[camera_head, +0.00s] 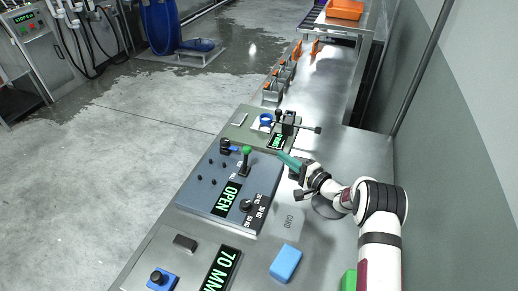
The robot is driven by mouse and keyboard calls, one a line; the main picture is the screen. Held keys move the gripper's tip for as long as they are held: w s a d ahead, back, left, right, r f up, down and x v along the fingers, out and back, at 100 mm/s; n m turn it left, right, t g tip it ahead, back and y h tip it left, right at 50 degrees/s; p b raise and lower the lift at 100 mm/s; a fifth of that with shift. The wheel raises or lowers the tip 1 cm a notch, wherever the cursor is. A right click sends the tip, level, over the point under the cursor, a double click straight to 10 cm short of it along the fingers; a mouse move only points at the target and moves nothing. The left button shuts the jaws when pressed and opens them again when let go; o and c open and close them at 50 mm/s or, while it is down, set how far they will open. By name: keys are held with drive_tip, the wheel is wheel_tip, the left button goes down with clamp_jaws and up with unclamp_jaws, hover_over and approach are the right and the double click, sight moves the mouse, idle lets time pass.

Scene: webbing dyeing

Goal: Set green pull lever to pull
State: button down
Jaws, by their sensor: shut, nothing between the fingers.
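The green-topped lever (246,151) stands on the blue-grey control panel (205,192), near the panel's far right edge. Its dark shaft is short and looks roughly upright; its exact setting cannot be told from this view. A black display on the same panel reads OPEN in green (226,199). My gripper (281,155) is to the right of the lever, with a visible gap between them. Its teal fingers are shut, empty and point left towards the lever.
A black knob (246,204) and several small black buttons are on the same panel. Beyond it is a grey-green panel with a black horizontal-handled lever (300,127) and blue ring (266,120). A blue block (285,263) lies nearer on the metal bench. A wall bounds the right.

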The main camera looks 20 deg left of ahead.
hover_over(263, 158)
drive_tip(key=shift+d+f, duration=0.1)
drive_tip(key=shift+f, duration=0.4)
drive_tip(key=shift+s+a+r, duration=0.1)
drive_tip(key=shift+s+a, duration=0.1)
drive_tip(key=shift+s, duration=0.1)
drive_tip(key=shift+s+a+r, duration=0.15)
drive_tip(key=shift+s, duration=0.65)
drive_tip(key=shift+s+a+r, duration=0.1)
drive_tip(key=shift+s+r, duration=0.05)
drive_tip(key=shift+s, duration=0.65)
drive_tip(key=shift+s+r+n, duration=0.25)
drive_tip(key=shift+s+n, duration=0.25)
drive_tip(key=shift+n, duration=0.1)
drive_tip(key=shift+s+r+n+t+y, duration=0.2)
drive_tip(key=shift+s+n+t+y, duration=0.1)
drive_tip(key=shift+s+n+y, duration=0.25)
drive_tip(key=s+n, duration=0.1)
drive_tip(key=s+n+y, duration=0.1)
drive_tip(key=n, duration=0.1)
drive_tip(key=shift+r+y, duration=0.15)
drive_tip(key=shift+y, duration=0.1)
drive_tip(key=shift+s, duration=1.1)
drive_tip(key=shift+s, duration=0.1)
